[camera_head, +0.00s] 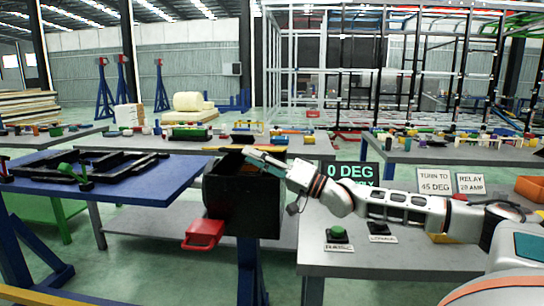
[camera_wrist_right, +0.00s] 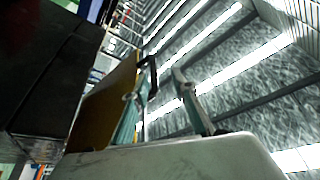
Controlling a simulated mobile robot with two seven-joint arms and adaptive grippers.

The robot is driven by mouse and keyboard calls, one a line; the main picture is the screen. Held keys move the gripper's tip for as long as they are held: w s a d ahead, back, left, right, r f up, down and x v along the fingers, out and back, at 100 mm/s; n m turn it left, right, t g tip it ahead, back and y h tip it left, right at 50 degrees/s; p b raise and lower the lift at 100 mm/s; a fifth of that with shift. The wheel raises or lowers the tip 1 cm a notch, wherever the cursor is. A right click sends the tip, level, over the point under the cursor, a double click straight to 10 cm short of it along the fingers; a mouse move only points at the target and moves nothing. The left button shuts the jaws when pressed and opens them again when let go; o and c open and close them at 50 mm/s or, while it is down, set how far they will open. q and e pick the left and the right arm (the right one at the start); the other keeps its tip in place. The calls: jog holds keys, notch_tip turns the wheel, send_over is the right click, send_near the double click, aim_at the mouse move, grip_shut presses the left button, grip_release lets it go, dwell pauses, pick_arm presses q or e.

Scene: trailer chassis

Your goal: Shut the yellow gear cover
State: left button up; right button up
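A black box (camera_head: 240,205) stands at the centre of the head view with a red handle (camera_head: 203,234) low on its front left. A thin ochre-yellow edge (camera_head: 222,148) shows along its top; it looks like the gear cover seen nearly edge-on. In the right wrist view a yellow panel (camera_wrist_right: 108,105), likely the same cover, stands just left of the fingers. My right gripper (camera_head: 252,157) is at the top of the box, and its fingers (camera_wrist_right: 166,72) are apart with nothing seen between them. Whether a finger touches the cover is unclear. My left gripper is not in view.
A blue table (camera_head: 150,190) with black frame parts stands left of the box. Cluttered benches stand behind.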

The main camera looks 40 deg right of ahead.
pick_arm(q)
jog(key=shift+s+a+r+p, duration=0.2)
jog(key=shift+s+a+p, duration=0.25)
jog(key=shift+p, duration=1.25)
pick_arm(e)
jog(key=shift+f+v, duration=0.25)
jog(key=shift+v, duration=1.25)
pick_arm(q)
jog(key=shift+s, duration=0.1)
pick_arm(e)
jog(key=shift+a, duration=0.1)
